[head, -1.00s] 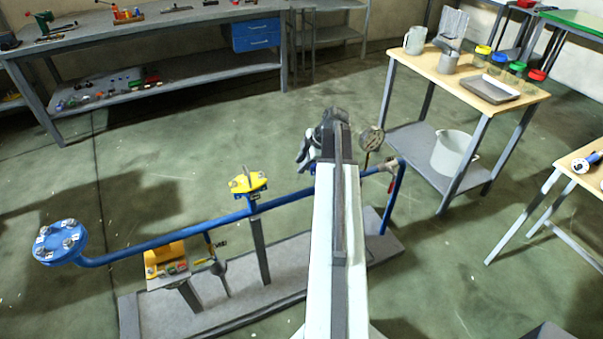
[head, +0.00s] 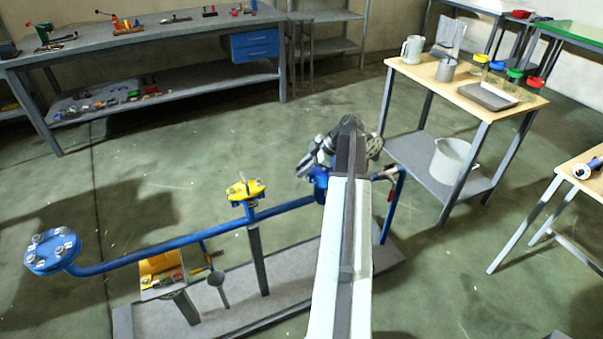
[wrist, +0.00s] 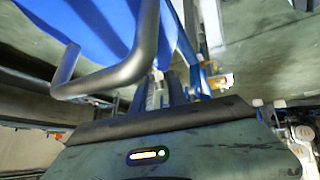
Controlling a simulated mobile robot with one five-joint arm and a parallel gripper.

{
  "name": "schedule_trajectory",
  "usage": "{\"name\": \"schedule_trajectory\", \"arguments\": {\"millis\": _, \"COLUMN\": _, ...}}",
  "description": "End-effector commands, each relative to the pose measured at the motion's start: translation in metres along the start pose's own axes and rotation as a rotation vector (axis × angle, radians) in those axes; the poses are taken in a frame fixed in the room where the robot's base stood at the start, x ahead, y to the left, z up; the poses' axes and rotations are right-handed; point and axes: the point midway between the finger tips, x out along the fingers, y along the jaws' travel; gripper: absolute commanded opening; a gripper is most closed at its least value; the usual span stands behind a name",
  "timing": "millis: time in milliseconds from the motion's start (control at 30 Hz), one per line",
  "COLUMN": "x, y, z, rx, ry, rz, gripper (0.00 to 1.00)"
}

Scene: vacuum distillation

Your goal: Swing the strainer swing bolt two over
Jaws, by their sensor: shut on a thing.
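The blue strainer (head: 320,178) sits on the blue pipe, mostly behind my arm in the head view. In the wrist view its blue body (wrist: 85,22) fills the upper left, with a bent grey bar (wrist: 120,72) across it. My gripper (head: 310,162) is at the strainer, shut on what looks like a swing bolt. The jaws show only partly, dark and narrow, in the wrist view (wrist: 166,90). The held bolt is largely hidden, and I cannot read its number or angle.
The blue pipe (head: 160,252) runs left to a round blue flange (head: 51,251) and past a yellow-topped valve (head: 245,190). A small tray (head: 162,275) with yellow parts stands below it. A wooden-topped table (head: 455,88) is to the right. Open floor lies behind the pipe.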

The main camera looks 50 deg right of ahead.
Motion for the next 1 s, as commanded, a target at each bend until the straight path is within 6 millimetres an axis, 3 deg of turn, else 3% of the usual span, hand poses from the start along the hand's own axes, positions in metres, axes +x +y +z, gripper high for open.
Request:
{"name": "schedule_trajectory", "arguments": {"millis": 167, "x": 0.000, "y": -0.001, "z": 0.000, "rx": -0.001, "ry": -0.003, "rz": 0.000, "gripper": 0.00}}
{"name": "schedule_trajectory", "arguments": {"millis": 200, "x": 0.000, "y": -0.001, "z": 0.000, "rx": 0.000, "ry": -0.003, "rz": 0.000, "gripper": 0.30}}
{"name": "schedule_trajectory", "arguments": {"millis": 633, "x": -0.009, "y": 0.000, "z": -0.001, "rx": 0.000, "ry": -0.004, "rz": 0.001, "gripper": 0.30}}
{"name": "schedule_trajectory", "arguments": {"millis": 1000, "x": -0.077, "y": 0.001, "z": -0.003, "rx": 0.002, "ry": -0.004, "rz": 0.002, "gripper": 0.30}}
